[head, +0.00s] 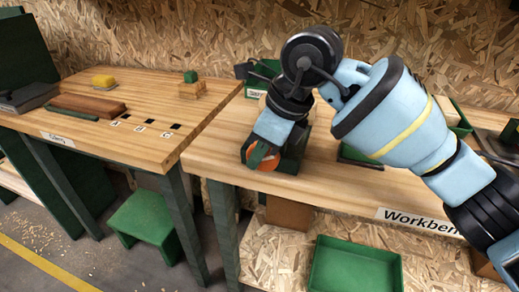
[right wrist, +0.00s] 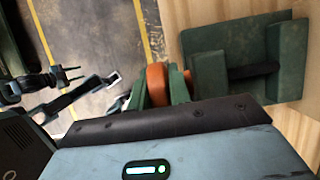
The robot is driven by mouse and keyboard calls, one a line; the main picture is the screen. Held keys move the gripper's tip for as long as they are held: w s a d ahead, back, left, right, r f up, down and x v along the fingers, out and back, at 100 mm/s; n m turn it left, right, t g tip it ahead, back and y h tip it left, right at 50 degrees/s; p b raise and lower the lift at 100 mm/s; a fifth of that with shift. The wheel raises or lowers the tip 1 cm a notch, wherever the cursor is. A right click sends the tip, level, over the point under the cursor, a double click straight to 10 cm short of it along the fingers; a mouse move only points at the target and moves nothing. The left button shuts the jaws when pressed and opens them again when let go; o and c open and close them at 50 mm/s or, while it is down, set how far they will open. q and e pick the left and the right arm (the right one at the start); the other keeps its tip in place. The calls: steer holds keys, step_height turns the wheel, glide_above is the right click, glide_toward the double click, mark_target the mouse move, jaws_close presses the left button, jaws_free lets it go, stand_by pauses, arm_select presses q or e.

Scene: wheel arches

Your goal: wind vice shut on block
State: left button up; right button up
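The dark green vice (head: 291,160) stands at the left front corner of the workbench. In the right wrist view the vice (right wrist: 218,45) shows from above, with a dark rod between two green plates. I see no block between the plates. The vice's round orange handle (head: 268,160) faces the bench's front edge; it also shows in the right wrist view (right wrist: 156,80). My right gripper (head: 262,154) reaches down to the handle. Its green fingers (right wrist: 160,88) lie on both sides of the orange part and appear closed on it.
A second wooden bench (head: 140,85) stands at the left, with a gap between the benches. On it is a green cube (head: 190,76) on a wooden piece. A green stool (head: 147,220) stands below. A green tray (head: 355,268) lies under the workbench (head: 335,190).

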steer(key=shift+y, duration=0.3)
jaws_close()
steer(key=shift+d, duration=0.1)
steer(key=shift+d+t+y+b, duration=0.1)
steer(key=shift+t+y+b, duration=0.3)
steer(key=shift+y+b, duration=0.5)
steer(key=t+y+b, duration=0.1)
steer(key=y+b, duration=0.1)
steer(key=y, duration=0.1)
steer(key=shift+s+d, duration=0.1)
steer(key=shift+r+y+b, duration=0.15)
steer(key=shift+y+b, duration=0.15)
steer(key=shift+y, duration=0.3)
steer(key=o, duration=0.6)
jaws_free()
steer(key=shift+c, duration=0.2)
